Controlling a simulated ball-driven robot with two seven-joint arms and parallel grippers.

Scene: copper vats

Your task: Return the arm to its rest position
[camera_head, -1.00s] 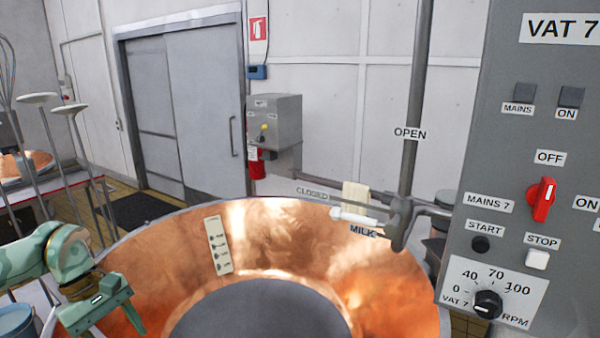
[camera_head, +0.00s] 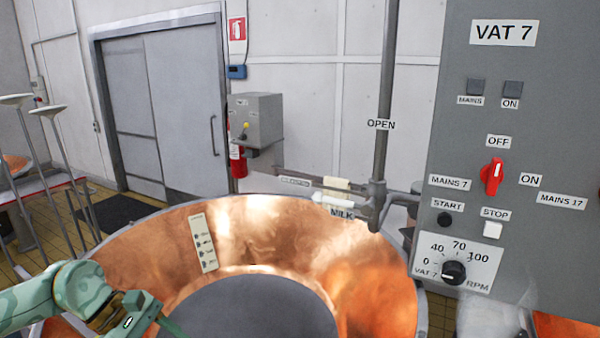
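My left arm, in pale green, comes in at the lower left of the head view. Its gripper (camera_head: 168,328) is over the near left part of the open copper vat (camera_head: 270,225), at the bottom edge of the picture. The fingers are partly cut off and seen from the side, so their opening does not show. I see nothing held in the part that shows. My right gripper is not in view.
The grey VAT 7 control panel (camera_head: 448,120) stands at the right, with a red switch (camera_head: 492,176) and a speed knob (camera_head: 453,272). A milk pipe (camera_head: 388,100) with a valve stands behind the vat's rim. Long-handled tools (camera_head: 50,150) stand at the left.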

